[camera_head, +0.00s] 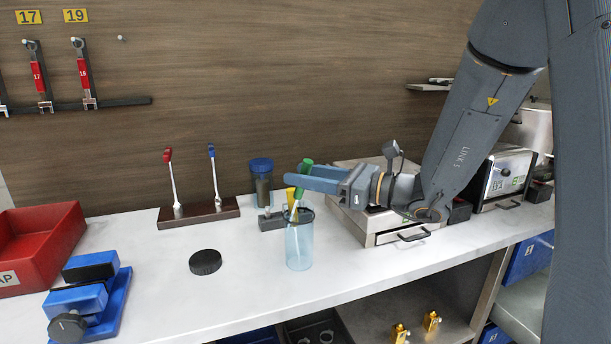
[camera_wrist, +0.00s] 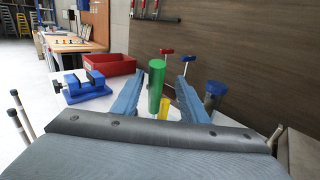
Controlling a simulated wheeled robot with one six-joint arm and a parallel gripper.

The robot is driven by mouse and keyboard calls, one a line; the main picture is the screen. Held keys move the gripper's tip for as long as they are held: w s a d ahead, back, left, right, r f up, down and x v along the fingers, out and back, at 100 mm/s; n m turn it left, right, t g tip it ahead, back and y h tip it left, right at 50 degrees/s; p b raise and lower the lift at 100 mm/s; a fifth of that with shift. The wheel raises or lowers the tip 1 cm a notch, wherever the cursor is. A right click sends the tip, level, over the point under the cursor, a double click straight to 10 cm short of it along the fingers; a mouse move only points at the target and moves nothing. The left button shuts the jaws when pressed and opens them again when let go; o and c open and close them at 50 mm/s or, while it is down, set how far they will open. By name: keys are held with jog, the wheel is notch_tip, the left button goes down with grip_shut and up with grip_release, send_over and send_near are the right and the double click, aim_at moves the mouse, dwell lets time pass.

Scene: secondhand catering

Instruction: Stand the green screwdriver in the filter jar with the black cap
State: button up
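A black cap (camera_head: 205,262) lies flat on the counter, left of the jar. My gripper (camera_head: 291,175) reaches in from the right, above the jar. In the wrist view its fingers (camera_wrist: 161,79) stand apart on either side of the green handle, with visible gaps. The screwdriver's tip is hard to make out.
A wooden stand (camera_head: 198,213) holds red- and blue-tipped tools. A blue vise (camera_head: 88,297) and red bin (camera_head: 38,247) are left. A drawer box (camera_head: 400,233) is right.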

jog(key=b+v, duration=0.1)
jog(key=v, duration=0.6)
jog(key=shift+s+d+b, duration=0.2)
jog(key=shift+d+b, duration=0.15)
jog(key=shift+s, duration=0.1)
dwell(0.6)
